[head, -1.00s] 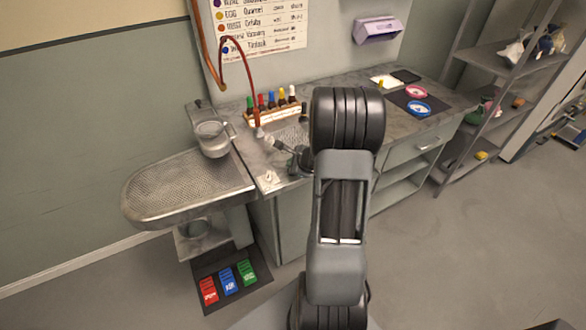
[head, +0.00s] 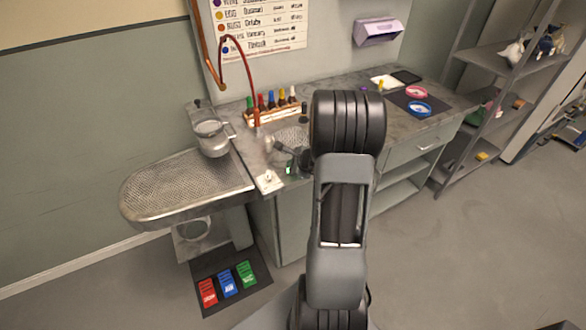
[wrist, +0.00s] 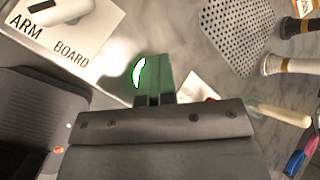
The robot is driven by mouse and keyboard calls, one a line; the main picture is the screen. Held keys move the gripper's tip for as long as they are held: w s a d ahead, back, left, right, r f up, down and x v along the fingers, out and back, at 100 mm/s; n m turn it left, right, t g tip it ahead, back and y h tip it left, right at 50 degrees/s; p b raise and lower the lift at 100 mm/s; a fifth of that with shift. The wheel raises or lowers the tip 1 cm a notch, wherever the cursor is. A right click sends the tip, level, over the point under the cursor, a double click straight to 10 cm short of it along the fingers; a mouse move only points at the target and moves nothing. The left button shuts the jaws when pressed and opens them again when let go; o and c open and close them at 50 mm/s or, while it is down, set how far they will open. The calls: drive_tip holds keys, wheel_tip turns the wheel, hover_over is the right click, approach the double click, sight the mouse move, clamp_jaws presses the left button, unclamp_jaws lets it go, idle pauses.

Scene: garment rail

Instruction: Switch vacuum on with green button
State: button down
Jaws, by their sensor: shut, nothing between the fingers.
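In the wrist view, my gripper (wrist: 153,92) is shut and empty, and its narrow fingers look tinted green. A bright green-and-white crescent (wrist: 138,72), apparently the lit green button, shows right beside the fingertips. Most of it is hidden by the fingers, and I cannot tell whether they touch it. In the head view, my gripper (head: 290,166) is low over the counter beside the front cabinet, partly hidden by my arm. A small green glow shows at its tip. A small red part on a white plate (wrist: 208,99) shows right of the fingers.
A board lettered ARM BOARD (wrist: 70,30) and a perforated grey plate (wrist: 225,30) lie near the fingers. A rack of coloured bottles (head: 272,113), a metal jug (head: 211,137) and floor pedals (head: 228,283) are nearby.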

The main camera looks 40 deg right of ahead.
drive_tip(key=shift+r, duration=0.4)
drive_tip(key=shift+r+p, duration=2.25)
drive_tip(key=shift+r, duration=0.7)
